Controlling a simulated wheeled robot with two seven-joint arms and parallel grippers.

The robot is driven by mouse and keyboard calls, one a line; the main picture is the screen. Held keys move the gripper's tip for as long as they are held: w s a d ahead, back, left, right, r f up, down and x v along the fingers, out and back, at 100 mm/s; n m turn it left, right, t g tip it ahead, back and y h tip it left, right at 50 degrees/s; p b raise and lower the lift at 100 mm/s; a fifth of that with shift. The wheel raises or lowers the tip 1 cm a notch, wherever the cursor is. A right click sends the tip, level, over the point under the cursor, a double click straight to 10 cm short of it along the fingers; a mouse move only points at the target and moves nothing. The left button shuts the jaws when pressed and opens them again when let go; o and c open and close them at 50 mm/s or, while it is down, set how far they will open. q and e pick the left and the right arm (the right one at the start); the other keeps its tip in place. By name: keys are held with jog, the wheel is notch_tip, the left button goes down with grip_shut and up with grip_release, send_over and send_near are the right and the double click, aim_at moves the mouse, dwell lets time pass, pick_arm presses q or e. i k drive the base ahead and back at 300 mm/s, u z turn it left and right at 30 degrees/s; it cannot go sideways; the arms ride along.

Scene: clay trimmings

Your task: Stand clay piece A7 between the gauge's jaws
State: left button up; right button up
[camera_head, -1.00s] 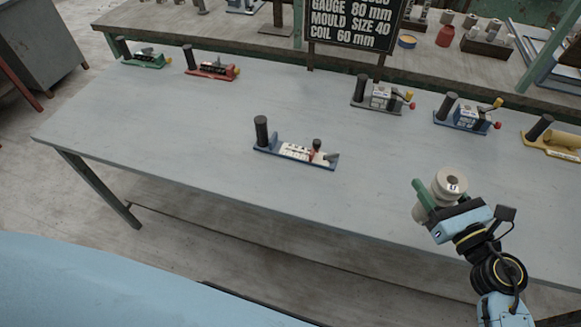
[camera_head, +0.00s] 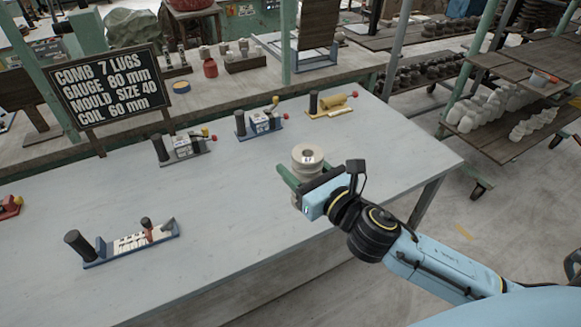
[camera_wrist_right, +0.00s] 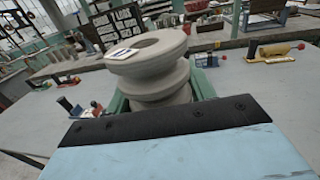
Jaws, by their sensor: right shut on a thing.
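A grey-beige spool-shaped clay piece (camera_head: 308,153) with wide flanges and a small white tag is in my right gripper (camera_head: 309,182). The tag is too small to read surely. The green fingers are shut on its waist, and it is roughly upright near the table's right front. In the right wrist view the clay piece (camera_wrist_right: 150,62) stands between the fingers. What looks like the gauge, a blue base (camera_head: 130,247) with a white scale, black post, red slider and grey end jaw, stands at lower left, well apart from the piece. My left gripper is not in view.
A grey fixture (camera_head: 182,147), a blue fixture (camera_head: 260,122) and a yellow one (camera_head: 331,104) line the table's back edge. A black sign (camera_head: 110,85) stands behind. The tabletop (camera_head: 225,205) between gauge and gripper is clear. Racks (camera_head: 510,120) stand beyond the right edge.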

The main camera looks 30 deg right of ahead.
aim_at(119, 245)
jog(key=z, duration=2)
jog(key=k, duration=1.4)
jog(key=u, duration=2.1)
jog(key=i, duration=0.5)
jog(key=z, duration=0.1)
